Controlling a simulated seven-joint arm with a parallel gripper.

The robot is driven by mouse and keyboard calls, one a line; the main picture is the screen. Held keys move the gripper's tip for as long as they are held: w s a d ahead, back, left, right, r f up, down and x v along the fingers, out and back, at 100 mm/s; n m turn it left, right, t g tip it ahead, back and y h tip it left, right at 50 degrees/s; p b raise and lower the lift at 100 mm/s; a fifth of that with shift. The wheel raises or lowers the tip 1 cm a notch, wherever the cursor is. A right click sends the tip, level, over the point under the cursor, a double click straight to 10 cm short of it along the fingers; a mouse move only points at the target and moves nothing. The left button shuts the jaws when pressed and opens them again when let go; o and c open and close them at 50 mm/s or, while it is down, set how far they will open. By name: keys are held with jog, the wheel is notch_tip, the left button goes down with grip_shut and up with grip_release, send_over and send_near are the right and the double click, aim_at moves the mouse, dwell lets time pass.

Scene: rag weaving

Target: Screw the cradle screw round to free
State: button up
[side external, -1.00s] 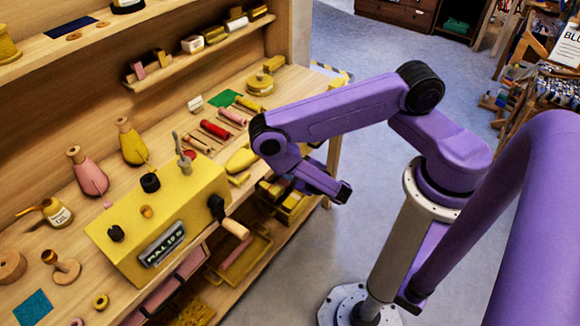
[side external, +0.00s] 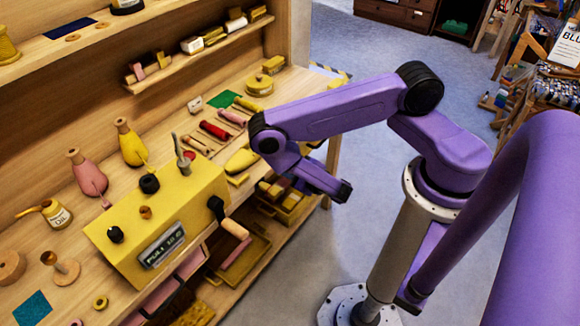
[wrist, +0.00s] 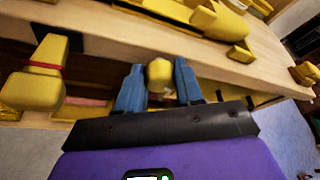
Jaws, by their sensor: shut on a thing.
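In the wrist view my gripper (wrist: 160,88) has its two blue fingers on either side of a small yellow knob (wrist: 159,72) at the bench's front edge. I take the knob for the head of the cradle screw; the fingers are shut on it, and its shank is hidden. Just beyond it lies a long yellow shuttle-shaped piece (wrist: 205,20) on the bench top, which also shows in the side view (side external: 241,160). In the side view my wrist hangs at the bench's front right, and the fingers and the screw are hidden.
A yellow box with a display (side external: 160,225) stands left of my wrist. Its crank handle (side external: 234,229) sticks out over the front edge and shows close by at left in the wrist view (wrist: 35,80). Red and pink spools (side external: 214,130) lie behind. Filled trays (side external: 285,198) sit below the bench top.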

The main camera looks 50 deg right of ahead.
jog(key=shift+n+t+h, duration=0.3)
jog(key=shift+n+h, duration=0.3)
jog(key=shift+n, duration=0.3)
jog(key=shift+a+n+h, duration=0.1)
jog(key=shift+n+h, duration=0.2)
jog(key=shift+n, duration=0.5)
jog(key=shift+w+n+t+h, duration=0.1)
jog(key=shift+n+t+h, duration=0.3)
jog(key=shift+n, duration=0.2)
jog(key=n+t+h, duration=0.1)
jog(key=n, duration=0.2)
jog(key=shift+f, duration=0.15)
jog(key=o, duration=0.8)
